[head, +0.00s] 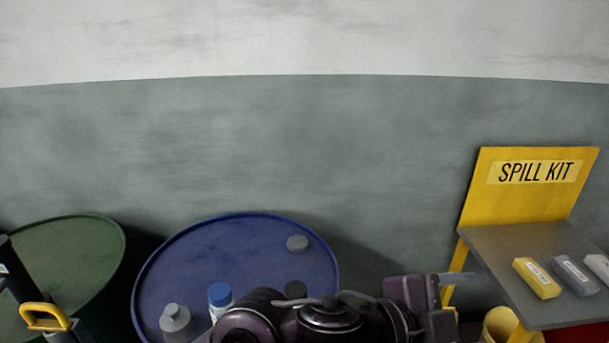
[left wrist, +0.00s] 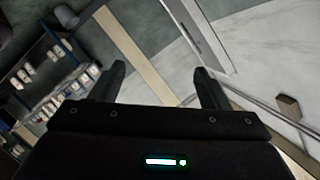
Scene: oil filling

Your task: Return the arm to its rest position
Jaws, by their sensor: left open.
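My left gripper (left wrist: 163,88) shows in the left wrist view with its two dark fingers spread apart. Nothing is between the fingers. In the head view, dark links of one of my arms cross the bottom edge in front of the blue drum; I cannot tell for sure which arm they belong to. My right gripper cannot be made out.
A blue drum (head: 240,240) carries a blue-capped bottle (head: 220,298) and a grey container (head: 175,322). A green drum (head: 80,235) stands left, behind a yellow handle (head: 46,315). A yellow spill kit stand (head: 520,205) is right. The left wrist view shows a stocked shelf (left wrist: 45,75).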

